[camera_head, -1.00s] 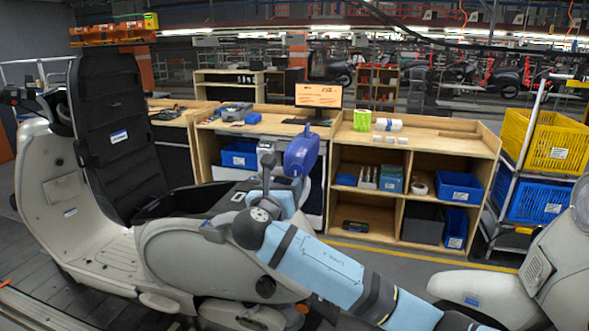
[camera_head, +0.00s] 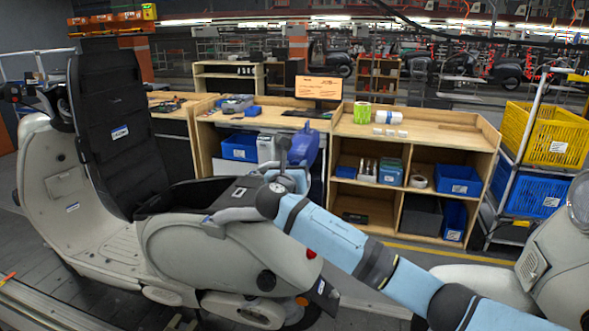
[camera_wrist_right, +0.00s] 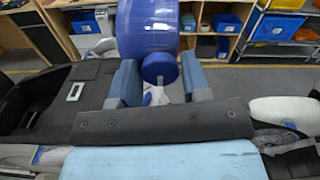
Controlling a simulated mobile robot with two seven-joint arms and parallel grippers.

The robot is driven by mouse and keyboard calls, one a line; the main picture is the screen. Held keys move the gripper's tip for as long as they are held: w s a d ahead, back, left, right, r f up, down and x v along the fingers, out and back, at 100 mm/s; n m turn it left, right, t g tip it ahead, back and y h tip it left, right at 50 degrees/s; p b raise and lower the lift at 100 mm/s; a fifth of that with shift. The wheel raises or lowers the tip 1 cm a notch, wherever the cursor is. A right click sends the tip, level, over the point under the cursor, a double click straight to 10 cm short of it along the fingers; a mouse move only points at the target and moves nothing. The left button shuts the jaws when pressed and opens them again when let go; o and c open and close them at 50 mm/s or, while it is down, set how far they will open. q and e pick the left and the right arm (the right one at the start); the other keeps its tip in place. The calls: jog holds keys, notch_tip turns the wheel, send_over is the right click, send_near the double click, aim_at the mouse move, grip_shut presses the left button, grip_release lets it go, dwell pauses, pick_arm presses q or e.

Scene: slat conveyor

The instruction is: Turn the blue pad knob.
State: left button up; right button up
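In the head view a blue, rounded pad (camera_head: 303,147) stands above the rear of a cream scooter, beyond my right gripper. In the right wrist view this pad (camera_wrist_right: 147,25) is a large glossy blue drum at the top. A small round blue knob (camera_wrist_right: 158,67) is at its lower edge. My right gripper (camera_wrist_right: 158,76) has its two blue-grey fingers apart, one on each side of the knob in the picture. I cannot tell whether either finger touches it. In the head view the fingers (camera_head: 283,150) are small and partly hidden. My left gripper is not in view.
The cream scooter (camera_head: 215,252) stands below my right arm, with its black seat panel (camera_head: 112,135) upright. A wooden shelf bench (camera_head: 440,135) with blue bins is behind. A yellow crate (camera_head: 548,135) is on a cart at right. Another scooter (camera_head: 548,255) is at lower right.

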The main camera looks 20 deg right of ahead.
jog(key=c, duration=0.5)
jog(key=shift+o, duration=0.2)
